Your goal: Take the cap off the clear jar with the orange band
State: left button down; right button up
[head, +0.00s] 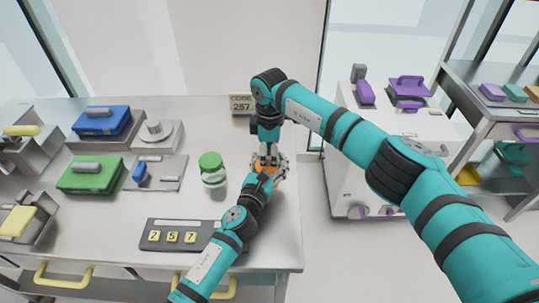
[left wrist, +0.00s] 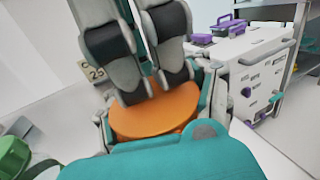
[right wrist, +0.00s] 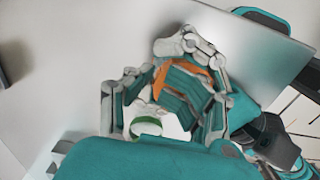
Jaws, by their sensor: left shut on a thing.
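The jar with the orange top (head: 270,169) is near the counter's right edge, mostly hidden by both grippers. Its round orange top fills the middle of the left wrist view (left wrist: 155,112) and partly shows in the right wrist view (right wrist: 190,72). My left gripper (head: 266,176) is shut around the jar from the front, with its fingers on either side in the left wrist view. My right gripper (head: 267,160) points down from above. Its two dark-padded fingers (left wrist: 152,90) are apart over the orange top; whether they touch it is unclear.
A green-capped jar (head: 211,168) stands just left of the grippers. A keypad panel (head: 178,236) lies in front, and a code sign (head: 241,104) stands behind. A white cabinet (head: 385,135) stands right, beyond a gap.

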pick_arm(q)
jog(key=shift+s+d+r, duration=0.1)
jog(key=shift+s+d, duration=0.05)
jog(key=shift+d, duration=0.2)
pick_arm(e)
jog(key=shift+w+a+r, duration=0.1)
jog(key=shift+w+r, duration=0.05)
jog(key=shift+r, duration=0.05)
jog(key=shift+r, duration=0.3)
pick_arm(q)
jog(key=shift+a, duration=0.2)
pick_arm(e)
jog(key=shift+r, duration=1.85)
pick_arm(q)
jog(key=shift+c, duration=0.6)
grip_release()
pick_arm(e)
jog(key=shift+d+f, duration=0.1)
jog(key=shift+d, duration=0.1)
pick_arm(q)
jog(key=shift+a, duration=0.1)
